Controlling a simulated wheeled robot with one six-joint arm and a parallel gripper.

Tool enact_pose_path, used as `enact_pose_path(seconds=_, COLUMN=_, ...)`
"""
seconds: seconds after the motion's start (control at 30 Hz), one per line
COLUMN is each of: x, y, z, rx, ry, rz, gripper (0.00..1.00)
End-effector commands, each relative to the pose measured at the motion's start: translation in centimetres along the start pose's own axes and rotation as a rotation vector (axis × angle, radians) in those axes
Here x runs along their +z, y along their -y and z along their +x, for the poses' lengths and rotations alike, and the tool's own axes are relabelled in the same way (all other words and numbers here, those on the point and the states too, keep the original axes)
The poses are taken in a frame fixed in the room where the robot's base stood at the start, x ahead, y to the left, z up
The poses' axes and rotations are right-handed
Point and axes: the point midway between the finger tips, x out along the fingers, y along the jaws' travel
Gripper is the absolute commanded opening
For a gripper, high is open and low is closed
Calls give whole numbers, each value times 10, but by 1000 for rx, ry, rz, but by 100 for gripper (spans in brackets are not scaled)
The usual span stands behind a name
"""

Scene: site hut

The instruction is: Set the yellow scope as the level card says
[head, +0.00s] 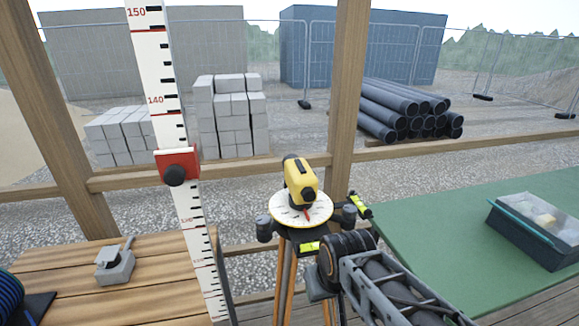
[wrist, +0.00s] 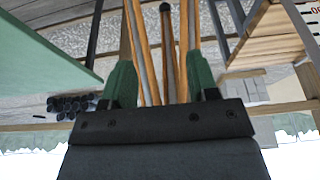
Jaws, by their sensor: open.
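The yellow scope (head: 301,182) sits on a white graduated dial (head: 288,211) on top of a tripod (head: 284,290), in the middle of the head view. A red pointer shows at the scope's base; the dial's marks are too small to read. I cannot make out a level card. My gripper (wrist: 160,62) is open and empty in the wrist view, its two green fingers apart, with the tripod's wooden legs beyond them. In the head view, my arm's dark end is just right of and below the dial, and the fingers are hidden.
A tall measuring staff (head: 154,82) with a red slider (head: 177,165) stands left of the scope. Green bubble vials (head: 309,247) flank the dial. A wooden bench (head: 60,264) with a grey device (head: 115,266) is left; a green table (head: 440,220) with a lidded box (head: 540,228) is right.

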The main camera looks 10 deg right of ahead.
Motion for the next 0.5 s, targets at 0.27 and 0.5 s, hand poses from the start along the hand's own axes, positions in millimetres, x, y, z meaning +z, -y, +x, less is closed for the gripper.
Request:
enact_pose_path(seconds=0.27, x=-90, y=1, z=-77, rx=1, ry=-26, rz=-1, gripper=81)
enact_pose_path(seconds=0.5, x=-188, y=0, z=-159, rx=4, ry=-50, rz=2, gripper=89)
